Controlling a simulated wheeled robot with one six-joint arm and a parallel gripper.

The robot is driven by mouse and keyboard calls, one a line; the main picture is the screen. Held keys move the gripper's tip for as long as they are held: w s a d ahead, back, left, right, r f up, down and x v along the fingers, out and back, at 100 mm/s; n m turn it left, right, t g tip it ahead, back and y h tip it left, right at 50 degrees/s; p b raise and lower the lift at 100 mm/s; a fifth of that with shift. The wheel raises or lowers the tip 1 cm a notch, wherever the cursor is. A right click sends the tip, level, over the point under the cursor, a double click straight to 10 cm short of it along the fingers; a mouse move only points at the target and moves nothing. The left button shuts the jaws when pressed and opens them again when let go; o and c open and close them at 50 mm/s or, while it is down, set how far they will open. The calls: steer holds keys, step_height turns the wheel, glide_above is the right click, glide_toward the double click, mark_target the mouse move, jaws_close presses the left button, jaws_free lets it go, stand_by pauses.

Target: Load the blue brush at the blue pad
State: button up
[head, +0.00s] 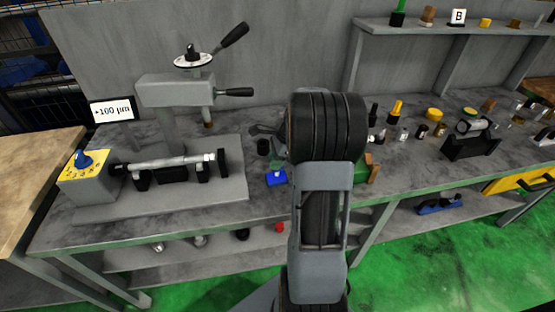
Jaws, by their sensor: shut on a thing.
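The blue pad (276,179) lies on the grey bench top, just right of the grinder's base plate, with a small pale mark near its far edge. My gripper (262,133) shows only in part at the left of my black wrist, above and behind the pad. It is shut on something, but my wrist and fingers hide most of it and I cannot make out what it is. I see no blue brush clearly. A blue tool-like object (438,206) lies on the lower shelf at the right, and I cannot tell if it is a brush.
The grinder (178,93) stands at the left with a shaft (165,163) across its supports and a yellow control box (84,172). A dark cup (263,147) stands behind the pad. Several small bottles and a black stand (470,145) crowd the bench at the right.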

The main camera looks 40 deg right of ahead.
steer(key=shift+f, duration=0.6)
stand_by(2.2)
steer(key=shift+r, duration=0.15)
step_height(320, 180, up, 7)
steer(key=p, duration=0.6)
steer(key=shift+p, duration=0.3)
steer(key=shift+w, duration=0.1)
stand_by(0.6)
